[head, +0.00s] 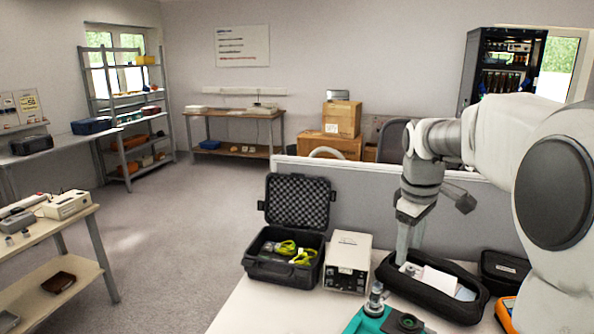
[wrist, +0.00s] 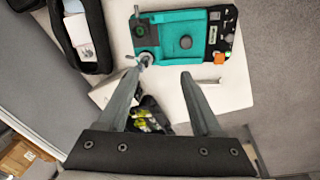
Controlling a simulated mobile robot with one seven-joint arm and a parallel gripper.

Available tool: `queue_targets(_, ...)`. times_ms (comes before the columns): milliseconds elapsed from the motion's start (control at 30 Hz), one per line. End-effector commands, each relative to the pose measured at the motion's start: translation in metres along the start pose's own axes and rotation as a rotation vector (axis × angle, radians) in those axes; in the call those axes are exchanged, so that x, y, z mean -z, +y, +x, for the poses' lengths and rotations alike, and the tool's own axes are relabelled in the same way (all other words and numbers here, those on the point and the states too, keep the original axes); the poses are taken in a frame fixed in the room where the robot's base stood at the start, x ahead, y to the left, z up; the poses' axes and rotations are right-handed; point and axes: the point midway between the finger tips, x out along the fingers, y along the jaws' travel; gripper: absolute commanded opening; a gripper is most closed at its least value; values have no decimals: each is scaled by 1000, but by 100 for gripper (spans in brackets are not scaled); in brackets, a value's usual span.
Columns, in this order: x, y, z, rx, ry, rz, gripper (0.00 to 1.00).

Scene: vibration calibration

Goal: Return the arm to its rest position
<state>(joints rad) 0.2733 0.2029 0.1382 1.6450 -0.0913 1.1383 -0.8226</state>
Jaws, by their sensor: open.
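My gripper (head: 404,258) points down above the white table, in front of the grey partition in the head view. In the wrist view my gripper (wrist: 163,74) shows two fingers spread apart with nothing between them. My arm reaches in from the right of the head view, bent at the elbow and wrist. The fingers overlap the black soft case (head: 452,308) in the head view; I cannot tell the exact height above it. The teal device (wrist: 186,40) lies beyond the fingertips in the wrist view.
An open black hard case (head: 272,270) with yellow-green items and a white box instrument (head: 347,262) stand on the white table (head: 250,310). The grey partition (head: 362,205) rises behind. An orange meter (head: 505,313) and a small black case (head: 503,269) are at right.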

Motion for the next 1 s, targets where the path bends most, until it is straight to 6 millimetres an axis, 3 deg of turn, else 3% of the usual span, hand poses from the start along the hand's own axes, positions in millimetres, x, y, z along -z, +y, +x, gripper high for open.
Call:
queue_targets(200, -18, -47, -35, -51, 48, 134, 66)
queue_targets(500, -52, -110, -61, -90, 135, 330, 66)
queue_targets(733, -82, -156, -66, -96, 216, 483, 66)
queue_targets(1000, -113, -202, -57, -72, 312, 649, 66)
